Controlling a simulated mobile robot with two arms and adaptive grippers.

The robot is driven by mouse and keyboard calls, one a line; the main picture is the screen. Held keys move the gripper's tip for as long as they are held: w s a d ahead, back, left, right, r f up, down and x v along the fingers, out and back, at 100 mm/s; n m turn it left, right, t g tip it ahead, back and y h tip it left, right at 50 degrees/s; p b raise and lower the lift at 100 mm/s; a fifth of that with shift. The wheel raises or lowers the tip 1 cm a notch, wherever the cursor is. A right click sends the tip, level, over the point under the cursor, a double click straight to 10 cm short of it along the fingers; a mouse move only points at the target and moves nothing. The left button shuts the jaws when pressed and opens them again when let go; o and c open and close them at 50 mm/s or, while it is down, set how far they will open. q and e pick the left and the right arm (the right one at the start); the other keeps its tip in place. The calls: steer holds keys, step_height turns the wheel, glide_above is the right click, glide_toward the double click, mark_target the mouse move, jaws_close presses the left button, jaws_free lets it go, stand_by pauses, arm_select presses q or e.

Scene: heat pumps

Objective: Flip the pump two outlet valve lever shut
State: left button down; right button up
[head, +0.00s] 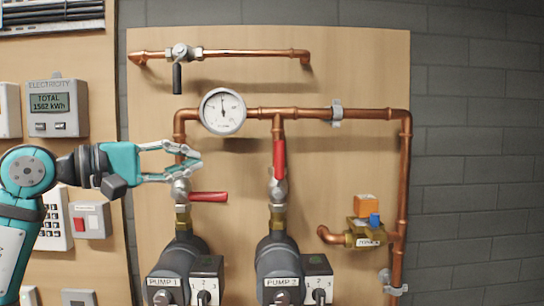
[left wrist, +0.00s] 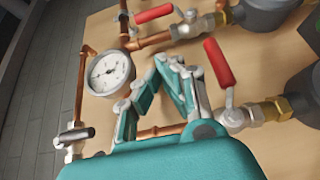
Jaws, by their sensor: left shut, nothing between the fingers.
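The pump two outlet valve lever (head: 279,160) is red and points straight up, in line with its copper pipe, above the pump labelled PUMP 2 (head: 282,270). In the left wrist view this lever (left wrist: 153,13) is near the top edge, along its pipe. My left gripper (head: 201,161) is shut and empty, left of that lever and apart from it. It is in front of the pump one pipe, just above the pump one valve. In the left wrist view its fingertips (left wrist: 168,62) come together near the middle. My right gripper is not in view.
The pump one red lever (head: 208,197) points right, across its pipe, just below my left gripper. It also shows in the left wrist view (left wrist: 218,62). A round gauge (head: 222,111) is above the gripper. A black-handled valve (head: 178,77) is higher up.

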mark_target(279, 170)
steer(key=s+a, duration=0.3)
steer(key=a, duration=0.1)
arm_select(q)
steer(key=s+d+p+x, duration=0.1)
steer(key=s+p+x, duration=0.1)
steer(key=p+x, duration=0.5)
steer(key=x, duration=0.5)
steer(key=shift+s+d+p, duration=0.2)
steer(key=shift+d+p, duration=0.1)
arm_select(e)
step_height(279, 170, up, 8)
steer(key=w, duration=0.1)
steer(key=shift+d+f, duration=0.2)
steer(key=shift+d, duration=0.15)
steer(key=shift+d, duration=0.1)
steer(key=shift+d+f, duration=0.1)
arm_select(q)
steer(key=shift+d+r+b, duration=0.15)
steer(key=shift+d+b, duration=0.05)
steer(key=shift+b, duration=0.1)
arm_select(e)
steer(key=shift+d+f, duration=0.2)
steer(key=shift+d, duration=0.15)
arm_select(q)
steer(key=shift+w+d+b, duration=0.1)
steer(key=shift+d+b, duration=0.1)
steer(key=shift+b, duration=0.2)
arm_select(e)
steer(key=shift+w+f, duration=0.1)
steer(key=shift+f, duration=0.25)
